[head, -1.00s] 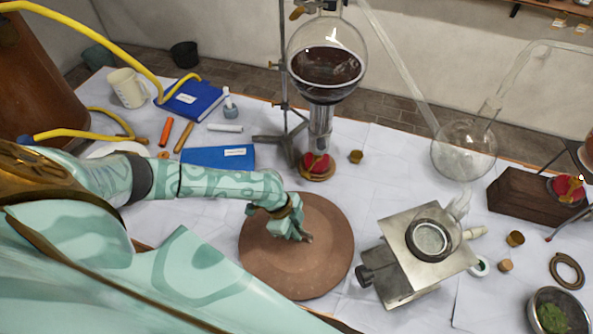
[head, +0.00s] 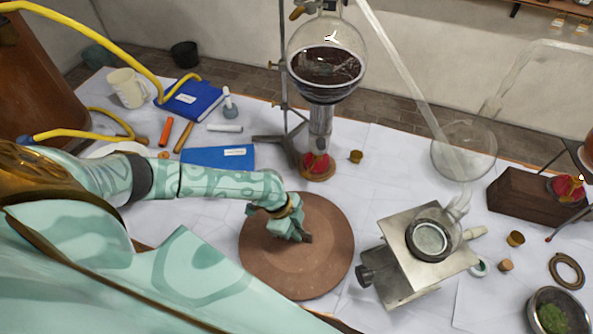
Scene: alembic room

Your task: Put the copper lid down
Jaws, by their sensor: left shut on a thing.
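The copper lid (head: 318,262) is a flat, round, reddish-brown disc at the front middle of the white-covered table. It looks level and low over the cloth; I cannot tell whether it touches the table. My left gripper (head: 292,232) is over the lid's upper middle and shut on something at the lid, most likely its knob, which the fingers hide. My right gripper is not in view.
A steel jack stand (head: 408,250) stands close to the lid's right. A burner (head: 318,165) under a flask of dark liquid (head: 327,70) stands behind it. A blue book (head: 218,158) lies behind my left arm.

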